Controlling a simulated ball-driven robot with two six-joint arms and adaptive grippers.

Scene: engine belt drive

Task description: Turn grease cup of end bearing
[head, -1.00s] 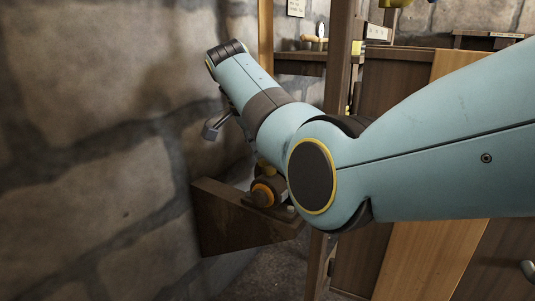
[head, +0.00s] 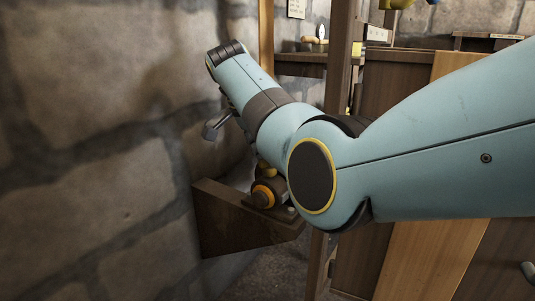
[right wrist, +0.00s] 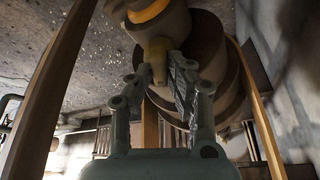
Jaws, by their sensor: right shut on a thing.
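The end bearing (head: 272,190) sits on a wooden wall bracket, with an orange ring on its near end. In the right wrist view the brass cup (right wrist: 157,50) sticks out from the bearing's round body toward my right gripper (right wrist: 158,72). Its two fingers are on either side of the cup and shut on it. In the head view my right gripper's fingers are hidden behind the arm. My left gripper is not in view.
The wooden bracket (head: 235,220) juts out from the stone wall (head: 90,150) close on the left. A wooden post (head: 338,70) and brown panels (head: 400,110) stand behind my arm. A large round pulley-like part (right wrist: 210,50) is close behind the fingers in the right wrist view.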

